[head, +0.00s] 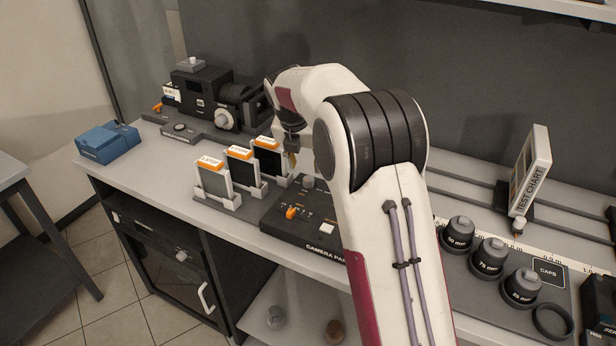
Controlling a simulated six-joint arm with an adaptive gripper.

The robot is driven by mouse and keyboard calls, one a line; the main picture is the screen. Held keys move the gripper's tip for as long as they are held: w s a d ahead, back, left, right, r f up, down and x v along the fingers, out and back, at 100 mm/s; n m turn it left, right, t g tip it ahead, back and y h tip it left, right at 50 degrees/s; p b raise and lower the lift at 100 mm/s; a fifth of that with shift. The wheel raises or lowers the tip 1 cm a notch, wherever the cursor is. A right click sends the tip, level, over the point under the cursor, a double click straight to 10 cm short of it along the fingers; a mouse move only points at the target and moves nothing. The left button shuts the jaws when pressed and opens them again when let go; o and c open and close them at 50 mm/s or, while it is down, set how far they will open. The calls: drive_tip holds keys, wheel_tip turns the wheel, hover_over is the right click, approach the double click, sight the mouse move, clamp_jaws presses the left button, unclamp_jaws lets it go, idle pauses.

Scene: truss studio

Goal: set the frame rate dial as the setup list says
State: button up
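The black camera panel (279,223) lies on the bench, partly hidden by my arm. It carries a grey knob (308,183), an orange-tipped control (291,213) and a white button (326,229). Their small markings are unreadable, so I cannot tell which is the frame rate dial. A black camera (203,92) behind has a pale round dial (223,118) on its side. No setup list is readable in this view. My gripper (291,160) hangs small and dark beyond the panel, beside the orange-topped cards; its fingers are too small to read.
Several orange-topped cards (213,180) stand in white holders left of the panel. A blue box (107,143) sits at the bench's left end. Lenses (490,256) and a test chart (531,172) stand at right. My arm covers the middle of the bench.

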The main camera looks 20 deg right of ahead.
sight(309, 179)
drive_tip(key=shift+f, duration=0.1)
drive_tip(key=shift+x, duration=3.8)
drive_tip(key=c, duration=1.1)
